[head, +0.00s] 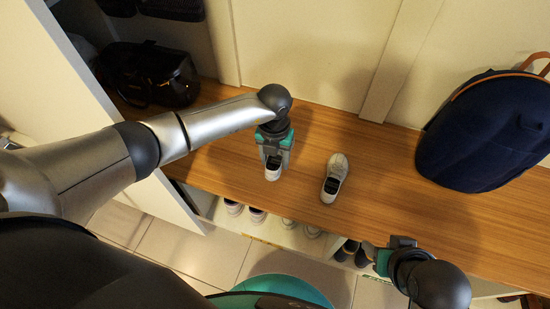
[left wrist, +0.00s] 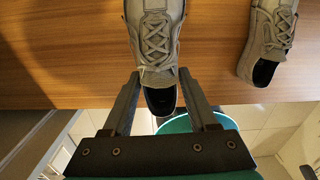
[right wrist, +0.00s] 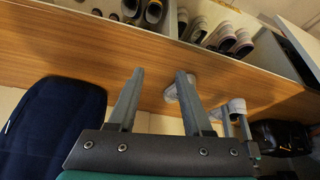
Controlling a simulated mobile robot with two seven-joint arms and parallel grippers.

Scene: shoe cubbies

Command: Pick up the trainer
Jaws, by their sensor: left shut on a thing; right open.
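A light grey trainer with laces and a dark insole (left wrist: 155,35) is between the fingers of my left gripper (left wrist: 160,88), which is shut on its heel end. In the head view this trainer (head: 273,172) is over the wooden bench top, under my left gripper (head: 274,150), which partly hides it. I cannot tell whether it touches the bench. A matching trainer (head: 336,176) stands on the bench to its right, and also shows in the left wrist view (left wrist: 268,38). My right gripper (head: 381,262) is open and empty by the bench's front edge; its fingers (right wrist: 160,75) hold nothing.
A dark blue backpack (head: 488,130) stands on the bench at right. A black bag (head: 150,75) is at the back left, beside a white side panel (head: 85,70). Several shoes (head: 258,214) sit in cubbies below. The bench between trainers and backpack is clear.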

